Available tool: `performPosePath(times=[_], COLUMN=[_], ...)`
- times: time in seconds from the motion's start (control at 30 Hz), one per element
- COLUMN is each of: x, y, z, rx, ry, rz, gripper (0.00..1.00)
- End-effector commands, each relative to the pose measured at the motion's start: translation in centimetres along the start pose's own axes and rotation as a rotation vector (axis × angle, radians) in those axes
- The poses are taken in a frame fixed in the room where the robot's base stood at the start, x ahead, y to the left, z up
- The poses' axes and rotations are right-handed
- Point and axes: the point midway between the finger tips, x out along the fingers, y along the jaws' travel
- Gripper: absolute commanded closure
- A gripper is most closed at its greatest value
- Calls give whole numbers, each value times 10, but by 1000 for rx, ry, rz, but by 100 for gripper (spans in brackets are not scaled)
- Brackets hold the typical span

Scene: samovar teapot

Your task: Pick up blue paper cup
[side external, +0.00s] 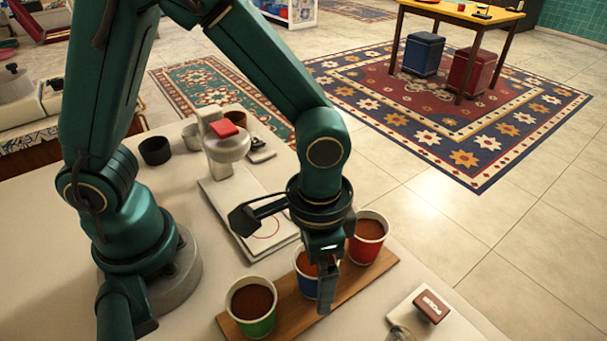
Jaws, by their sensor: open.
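The blue paper cup (304,287) stands upright between a green cup and a red cup on a wooden board (284,318). It holds a brown filling. My gripper (322,275) is pointed down at the blue cup, with its jaws open. One dark finger hangs in front of the cup's right side and hides part of it. The other finger is hard to make out, and I cannot tell whether either finger touches the cup.
The green cup (252,312) is at front left and the red cup (369,232) at back right, both close to the blue one. A white device with a red top (225,140) stands behind. A brown-handled stamp-like block (431,306) lies right.

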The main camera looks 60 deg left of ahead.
Motion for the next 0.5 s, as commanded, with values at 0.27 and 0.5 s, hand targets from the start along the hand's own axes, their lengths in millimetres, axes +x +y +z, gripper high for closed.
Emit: performPosePath(times=[0.27,0.5], x=[6,6], y=[0,0], z=[0,0], rx=[0,0], ry=[1,1], rz=[0,0], gripper=[0,52])
